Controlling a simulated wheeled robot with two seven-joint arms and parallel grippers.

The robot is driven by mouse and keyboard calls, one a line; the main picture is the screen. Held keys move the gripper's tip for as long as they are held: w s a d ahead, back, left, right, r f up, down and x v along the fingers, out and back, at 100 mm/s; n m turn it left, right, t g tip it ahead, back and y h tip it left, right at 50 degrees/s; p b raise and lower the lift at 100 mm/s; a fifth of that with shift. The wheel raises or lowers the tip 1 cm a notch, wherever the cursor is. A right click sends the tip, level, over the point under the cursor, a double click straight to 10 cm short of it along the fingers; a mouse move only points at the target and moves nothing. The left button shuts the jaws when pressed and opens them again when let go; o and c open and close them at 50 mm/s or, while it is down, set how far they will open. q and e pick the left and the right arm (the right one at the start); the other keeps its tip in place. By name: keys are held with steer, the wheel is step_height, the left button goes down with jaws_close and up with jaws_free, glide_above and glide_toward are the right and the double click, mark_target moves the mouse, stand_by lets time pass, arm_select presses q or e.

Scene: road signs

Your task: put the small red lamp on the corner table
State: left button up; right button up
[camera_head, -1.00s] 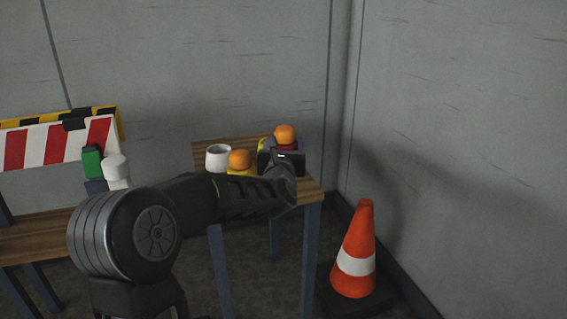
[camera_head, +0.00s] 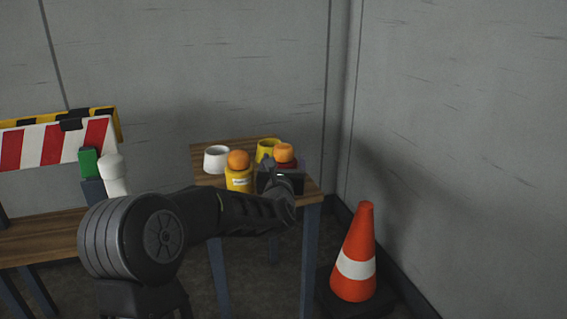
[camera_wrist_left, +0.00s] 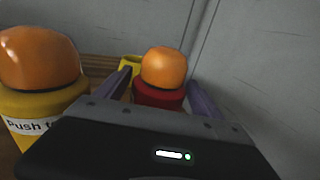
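The small red lamp (camera_head: 284,153) has an orange dome on a red base and is upright over the right part of the wooden corner table (camera_head: 212,180). My left gripper (camera_head: 283,164) has its fingers on either side of the red base and appears shut on it. In the left wrist view the red lamp (camera_wrist_left: 163,78) is between the fingers. My gripper body hides the lamp's bottom, so I cannot tell whether it touches the tabletop. My right gripper is not in view.
A yellow lamp (camera_head: 239,178) with an orange dome, a white cup (camera_head: 216,159) and a yellow cup (camera_head: 266,148) stand on the corner table. A traffic cone (camera_head: 356,254) is on the floor to the right. A striped barrier (camera_head: 60,144) is at left.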

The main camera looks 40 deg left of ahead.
arm_select(q)
steer(key=shift+o, duration=0.8)
steer(key=shift+r, duration=0.1)
steer(key=p+v, duration=0.1)
steer(key=v, duration=1.1)
